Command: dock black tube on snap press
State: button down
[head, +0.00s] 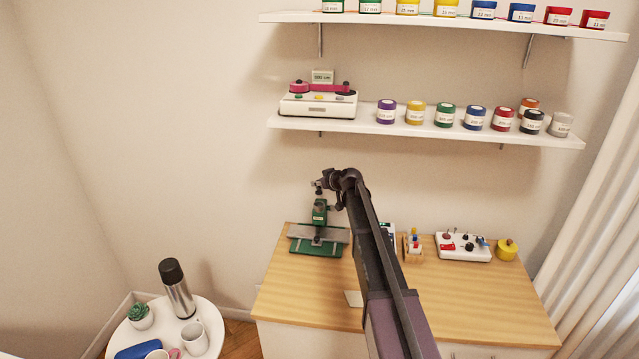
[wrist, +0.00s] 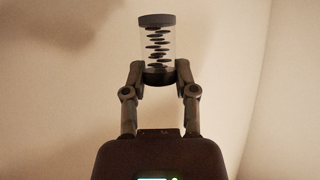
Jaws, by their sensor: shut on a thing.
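The black tube (wrist: 158,45) is a clear cylinder with a dark cap and a stack of black pieces inside. In the wrist view my gripper (wrist: 158,75) is shut on its lower end, and the tube points away from the gripper. In the head view my gripper (head: 318,184) is at the wall side of the table, just above the snap press; the tube is too small to make out clearly there. The snap press (head: 320,212) is green with a grey plate and stands at the table's back left. I cannot tell whether the tube touches it.
The wooden table (head: 300,290) also holds a white tray of small parts (head: 463,247), a spool rack (head: 412,245) and a yellow pincushion (head: 507,250). The lower shelf (head: 400,128) with several jars is above. A round side table (head: 212,340) with a flask (head: 177,288) stands lower left.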

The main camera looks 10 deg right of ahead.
jog(key=shift+f+b, duration=2.65)
jog(key=shift+f, duration=0.15)
jog(key=shift+f+b, duration=0.6)
jog(key=shift+b, duration=0.05)
jog(key=c, duration=0.7)
grip_release()
jog(key=shift+s+r, duration=0.1)
jog(key=shift+p+v, duration=2.7)
jog(key=shift+v, duration=2.75)
jog(key=s+a+f+m+g+h, duration=0.1)
jog(key=s+f+m+g+h, duration=0.1)
jog(key=s, duration=1)
jog(key=s+a+f+m+g+h, duration=0.1)
jog(key=s+f+g, duration=0.3)
jog(key=s, duration=0.8)
jog(key=s+a+f+m+g+h, duration=0.2)
jog(key=s+f+g, duration=0.1)
jog(key=s, duration=1)
jog(key=shift+a+f+m+g+h, duration=0.3)
jog(key=shift+f+g+h, duration=0.1)
jog(key=shift+g, duration=0.5)
